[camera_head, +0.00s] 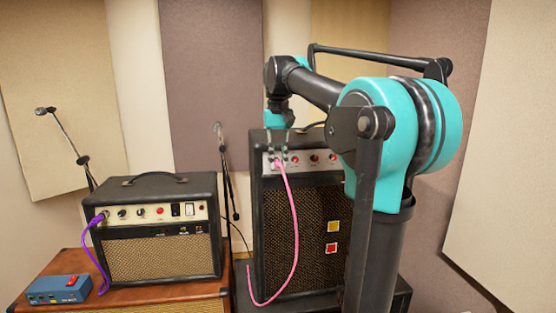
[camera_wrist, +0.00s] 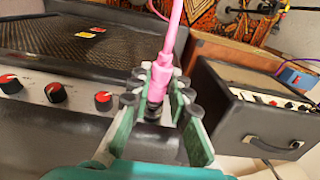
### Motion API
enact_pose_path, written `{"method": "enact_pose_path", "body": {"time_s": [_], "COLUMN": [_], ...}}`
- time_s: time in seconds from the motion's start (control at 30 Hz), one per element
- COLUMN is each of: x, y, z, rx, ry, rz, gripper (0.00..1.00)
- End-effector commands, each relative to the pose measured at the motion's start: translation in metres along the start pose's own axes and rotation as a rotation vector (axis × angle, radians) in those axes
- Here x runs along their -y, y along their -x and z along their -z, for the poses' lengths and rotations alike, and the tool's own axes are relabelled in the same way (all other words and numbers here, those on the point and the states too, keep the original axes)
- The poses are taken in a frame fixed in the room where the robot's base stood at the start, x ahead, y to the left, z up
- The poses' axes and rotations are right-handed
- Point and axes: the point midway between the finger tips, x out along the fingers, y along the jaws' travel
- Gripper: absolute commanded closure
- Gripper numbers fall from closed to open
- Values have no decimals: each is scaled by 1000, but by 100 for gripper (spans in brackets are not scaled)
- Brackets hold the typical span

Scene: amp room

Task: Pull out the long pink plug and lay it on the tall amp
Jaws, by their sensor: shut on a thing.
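The long pink plug (camera_head: 279,163) is at the left end of the control panel of the tall black amp (camera_head: 270,230). My gripper (camera_head: 278,146) reaches down over the amp's front top edge and is shut on the plug. In the wrist view the pink plug (camera_wrist: 157,82) lies between the green-sided fingers of my gripper (camera_wrist: 160,88). A dark ring shows at the plug's end; I cannot tell whether its tip is still in the jack. The pink cable (camera_head: 294,225) hangs from the plug down the amp's front.
A smaller black amp (camera_head: 160,258) with a purple cable (camera_head: 91,240) stands at left on a brown cabinet (camera_head: 180,294), beside a blue pedal box (camera_head: 58,288). Red knobs (camera_head: 314,157) line the tall amp's panel. A microphone stand (camera_head: 226,170) rises between the amps.

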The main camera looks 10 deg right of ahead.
Motion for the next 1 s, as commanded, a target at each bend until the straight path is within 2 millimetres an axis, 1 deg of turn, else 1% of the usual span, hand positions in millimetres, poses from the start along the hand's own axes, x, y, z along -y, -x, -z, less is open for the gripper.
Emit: {"method": "enact_pose_path", "body": {"time_s": [0.17,0.8,1.0], "x": [0,0,0], "y": [1,5,6], "z": [-4,-33,-39], "rx": [0,0,0], "ry": [0,0,0], "rz": [0,0,0], "gripper": [100,100,100]}}
